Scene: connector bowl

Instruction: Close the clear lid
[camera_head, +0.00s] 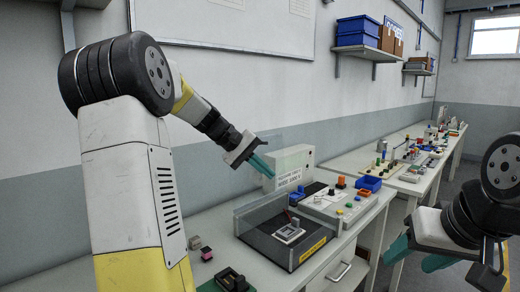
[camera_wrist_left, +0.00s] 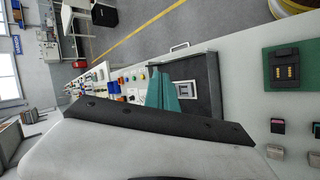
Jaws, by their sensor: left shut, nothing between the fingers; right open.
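A black tray with low clear walls (camera_head: 322,226) sits on the bench, with a small grey part (camera_head: 289,233) in it and a yellow label on its front. A faint see-through panel, seemingly the clear lid (camera_head: 274,145), stands raised behind the tray; its edges are hard to make out. My left gripper (camera_head: 262,166) is shut and empty, above the tray's far side near the panel; contact cannot be told. In the left wrist view, its teal fingers (camera_wrist_left: 162,90) overlap the dark tray (camera_wrist_left: 213,80). My right gripper (camera_head: 416,257) is open and empty, off the bench at right.
A light grey box (camera_head: 291,165) with a printed label stands behind the tray. Coloured parts and a blue bin (camera_head: 370,183) lie to the right. A green board with a black socket (camera_head: 230,281) is at the front left. A drawer handle sticks out below the bench.

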